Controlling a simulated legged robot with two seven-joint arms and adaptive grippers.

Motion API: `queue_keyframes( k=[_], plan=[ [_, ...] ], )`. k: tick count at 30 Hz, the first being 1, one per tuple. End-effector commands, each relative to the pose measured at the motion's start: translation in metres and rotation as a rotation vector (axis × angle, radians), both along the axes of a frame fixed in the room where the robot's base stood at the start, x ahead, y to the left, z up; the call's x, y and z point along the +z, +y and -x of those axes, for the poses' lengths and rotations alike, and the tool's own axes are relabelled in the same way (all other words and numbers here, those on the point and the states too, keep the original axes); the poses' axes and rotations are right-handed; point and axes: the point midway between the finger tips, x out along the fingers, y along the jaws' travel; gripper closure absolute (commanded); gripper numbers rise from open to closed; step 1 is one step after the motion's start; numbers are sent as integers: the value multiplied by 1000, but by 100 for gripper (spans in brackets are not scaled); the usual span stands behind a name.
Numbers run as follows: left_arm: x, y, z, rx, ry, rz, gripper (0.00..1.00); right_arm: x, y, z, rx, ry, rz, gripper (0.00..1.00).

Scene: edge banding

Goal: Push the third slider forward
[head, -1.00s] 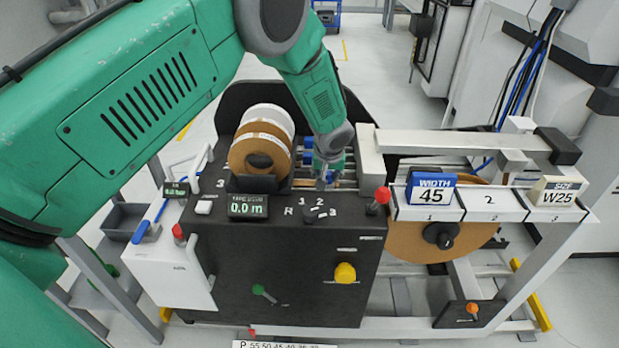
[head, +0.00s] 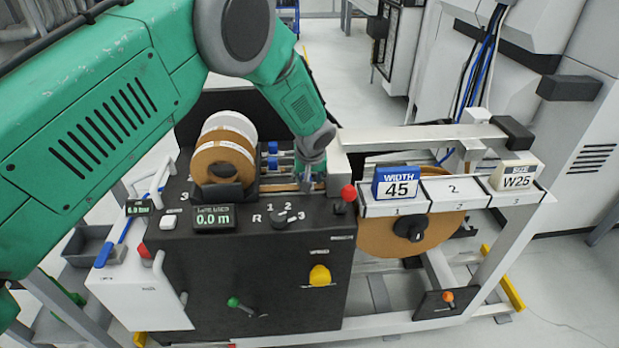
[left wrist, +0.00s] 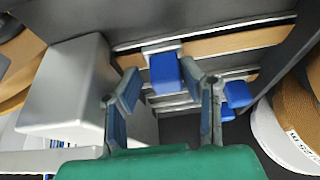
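In the left wrist view, a blue slider block (left wrist: 166,74) on a rail sits between the two fingertips of my left gripper (left wrist: 160,82). The fingers are apart, with a gap on each side of the block. Two other blue slider blocks (left wrist: 237,94) (left wrist: 226,113) lie to the right, outside the fingers. In the head view, two blue slider blocks (head: 273,147) (head: 273,162) show on the rails left of my left gripper (head: 311,184), which points down at the rails. The block between the fingers is hidden there. My right gripper is not in view.
A grey block (head: 336,160) stands close to the right of my left gripper. Tape rolls (head: 222,162) stand on the left. A red-knobbed lever (head: 348,192) and a selector knob (head: 281,219) are in front, with WIDTH 45 (head: 396,187) and W25 (head: 517,176) signs to the right.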

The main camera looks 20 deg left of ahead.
Motion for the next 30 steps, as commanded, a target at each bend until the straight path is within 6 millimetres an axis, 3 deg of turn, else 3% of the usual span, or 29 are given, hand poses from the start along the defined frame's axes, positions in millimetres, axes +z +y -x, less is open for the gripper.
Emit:
queue_keyframes(
  k=[5, 18, 24, 30],
  plan=[
    [15, -5, 3, -2, -3, 2, 67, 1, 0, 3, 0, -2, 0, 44],
    [94, -20, 32, -1, -2, -1, 67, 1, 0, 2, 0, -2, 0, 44],
    [108, -23, 38, 0, 0, -2, 67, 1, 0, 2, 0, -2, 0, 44],
    [109, -23, 38, 0, 2, -2, 67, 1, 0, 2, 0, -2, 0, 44]
  ],
)
